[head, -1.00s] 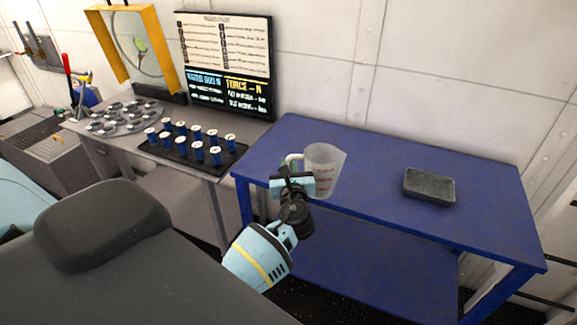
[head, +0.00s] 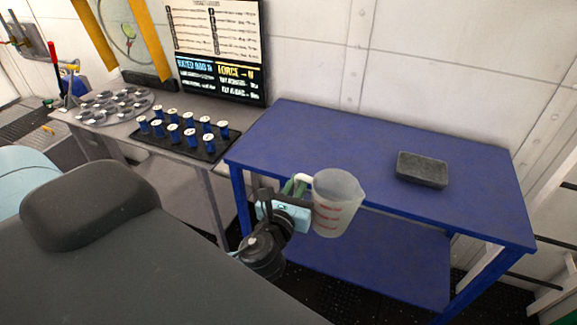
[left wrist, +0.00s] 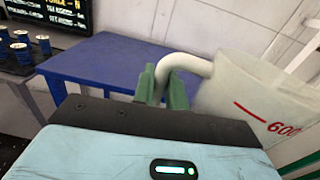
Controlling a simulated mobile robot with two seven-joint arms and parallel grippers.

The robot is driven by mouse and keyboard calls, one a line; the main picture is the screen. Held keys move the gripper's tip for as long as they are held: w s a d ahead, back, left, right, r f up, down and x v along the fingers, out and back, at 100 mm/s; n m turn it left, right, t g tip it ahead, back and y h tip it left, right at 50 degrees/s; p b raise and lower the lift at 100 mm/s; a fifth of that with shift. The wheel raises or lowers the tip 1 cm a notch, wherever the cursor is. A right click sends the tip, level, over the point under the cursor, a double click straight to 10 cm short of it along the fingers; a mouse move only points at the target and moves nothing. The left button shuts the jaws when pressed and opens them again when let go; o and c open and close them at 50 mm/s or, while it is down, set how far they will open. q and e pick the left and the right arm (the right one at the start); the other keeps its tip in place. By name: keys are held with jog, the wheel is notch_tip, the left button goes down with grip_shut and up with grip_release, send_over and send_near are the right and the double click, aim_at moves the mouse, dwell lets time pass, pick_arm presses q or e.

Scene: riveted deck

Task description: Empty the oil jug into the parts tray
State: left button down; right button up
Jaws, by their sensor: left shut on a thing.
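The oil jug (head: 337,203) is a translucent white measuring jug with red marks and a white handle. My left gripper (head: 297,187) is shut on its handle and holds the jug roughly upright at the front edge of the blue table. The left wrist view shows the green fingers (left wrist: 163,88) around the handle and part of the jug (left wrist: 255,100) to their right. What the jug holds cannot be told. The parts tray (head: 422,169) is a small dark grey rectangular tray on the right of the blue table. My right gripper is not in view.
The blue table (head: 300,135) is bare around the tray, with a lower shelf beneath.

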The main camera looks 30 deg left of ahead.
pick_arm(q)
jog(key=s+d+r+m+h, duration=0.1)
jog(key=s+d+m+h, duration=0.1)
jog(key=s+d+h, duration=0.2)
jog(key=s+d, duration=0.2)
jog(key=shift+s+m+t, duration=0.3)
jog(key=shift+s+m, duration=0.1)
jog(key=shift+w+r+h, duration=0.1)
jog(key=shift+h, duration=0.3)
